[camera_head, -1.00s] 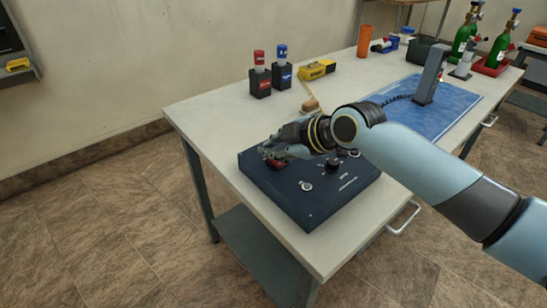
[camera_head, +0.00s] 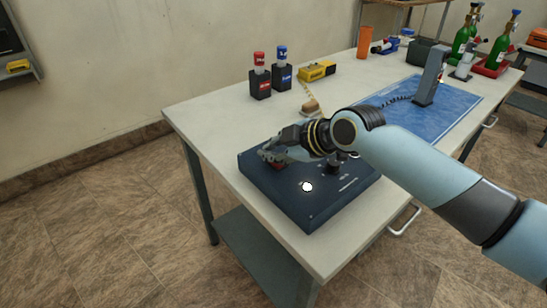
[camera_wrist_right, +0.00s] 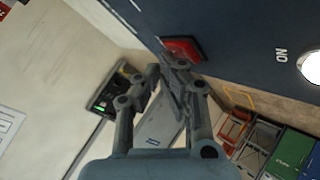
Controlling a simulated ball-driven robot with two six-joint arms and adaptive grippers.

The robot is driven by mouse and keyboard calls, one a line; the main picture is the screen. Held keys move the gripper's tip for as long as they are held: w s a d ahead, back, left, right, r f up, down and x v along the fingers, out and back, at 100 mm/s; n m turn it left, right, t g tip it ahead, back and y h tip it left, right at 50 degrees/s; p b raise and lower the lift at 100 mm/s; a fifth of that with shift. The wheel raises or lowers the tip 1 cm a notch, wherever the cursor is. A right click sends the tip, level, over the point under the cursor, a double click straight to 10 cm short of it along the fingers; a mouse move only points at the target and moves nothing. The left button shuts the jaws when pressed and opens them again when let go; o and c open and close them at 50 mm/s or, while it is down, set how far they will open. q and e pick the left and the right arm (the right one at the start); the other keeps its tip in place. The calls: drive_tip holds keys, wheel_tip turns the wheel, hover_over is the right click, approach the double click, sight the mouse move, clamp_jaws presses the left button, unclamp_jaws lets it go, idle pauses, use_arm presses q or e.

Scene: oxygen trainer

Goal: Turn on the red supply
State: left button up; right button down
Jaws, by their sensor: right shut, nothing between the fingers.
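A dark blue control box (camera_head: 318,207) lies on the near end of the table. A red rocker switch (camera_head: 277,167) sits on its top at the left, partly hidden by my right gripper (camera_head: 268,156). The switch also shows in the right wrist view (camera_wrist_right: 184,47), just beyond my right fingertips (camera_wrist_right: 168,70). The gripper is shut and empty, right by the switch; I cannot tell whether it touches. A round lamp (camera_head: 306,187) on the box glows white; in the wrist view the lamp (camera_wrist_right: 312,67) is bright beside the marking "ON". My left gripper is not in view.
Red-capped (camera_head: 260,80) and blue-capped (camera_head: 282,72) bottles in black holders and a yellow device (camera_head: 317,70) stand behind the box. A blue mat (camera_head: 452,103) with a grey stand (camera_head: 430,78) lies to the right.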

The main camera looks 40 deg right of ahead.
drive_tip(key=shift+s+r+p, duration=0.1)
drive_tip(key=shift+r+p, duration=0.6)
drive_tip(key=shift+r, duration=0.05)
drive_tip(key=r+p, duration=0.4)
drive_tip(key=r, duration=0.1)
drive_tip(key=shift+s+p, duration=0.3)
drive_tip(key=shift+p, duration=0.1)
